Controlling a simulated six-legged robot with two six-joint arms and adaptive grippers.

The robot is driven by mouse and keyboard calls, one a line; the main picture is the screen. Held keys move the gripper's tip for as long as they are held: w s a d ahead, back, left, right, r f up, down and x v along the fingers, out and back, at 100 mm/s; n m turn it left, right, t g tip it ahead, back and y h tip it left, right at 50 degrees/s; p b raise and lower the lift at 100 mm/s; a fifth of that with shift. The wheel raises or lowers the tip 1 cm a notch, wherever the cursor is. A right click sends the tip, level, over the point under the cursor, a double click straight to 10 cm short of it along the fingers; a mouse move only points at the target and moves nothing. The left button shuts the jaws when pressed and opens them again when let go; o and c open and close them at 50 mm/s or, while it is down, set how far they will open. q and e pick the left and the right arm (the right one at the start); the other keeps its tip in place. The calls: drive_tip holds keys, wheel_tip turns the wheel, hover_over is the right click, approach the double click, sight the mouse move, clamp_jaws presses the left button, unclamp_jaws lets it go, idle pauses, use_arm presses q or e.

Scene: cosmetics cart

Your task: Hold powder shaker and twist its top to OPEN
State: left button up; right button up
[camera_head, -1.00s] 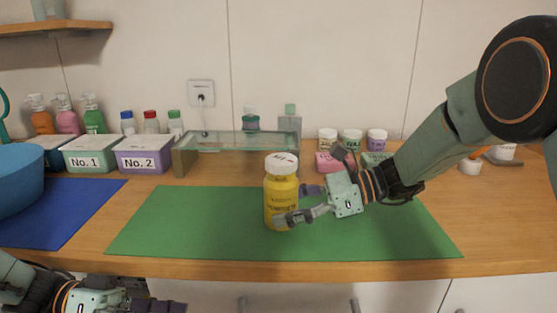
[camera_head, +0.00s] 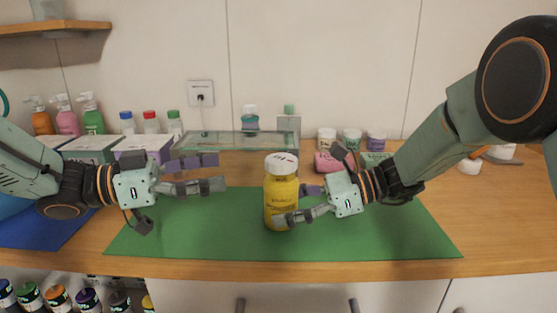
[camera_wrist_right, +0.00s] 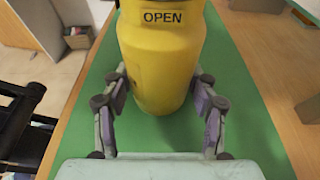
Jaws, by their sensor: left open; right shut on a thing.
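The powder shaker (camera_head: 282,208) is a yellow bottle with a white top (camera_head: 281,163), upright on the green mat (camera_head: 170,238). In the right wrist view the yellow body (camera_wrist_right: 163,55) stands between the fingers and bears the word OPEN near its upper part; its white top is out of that view. My right gripper (camera_head: 300,206) is shut on the shaker's lower body from the right. My left gripper (camera_head: 222,173) is open and empty, left of the shaker at about the height of its upper part, its fingers pointing right with a gap to the bottle.
Boxes, pump bottles (camera_head: 90,112) and small capped bottles line the back left. Small jars (camera_head: 352,139) and a pink block (camera_head: 328,163) are behind my right gripper. The mat's front is clear.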

sight(279, 159)
use_arm(q)
drive_tip(key=x, duration=1.2)
drive_tip(key=shift+w, duration=0.15)
drive_tip(key=shift+r+t, duration=0.1)
drive_tip(key=shift+t, duration=0.2)
drive_tip(key=c, duration=1.2)
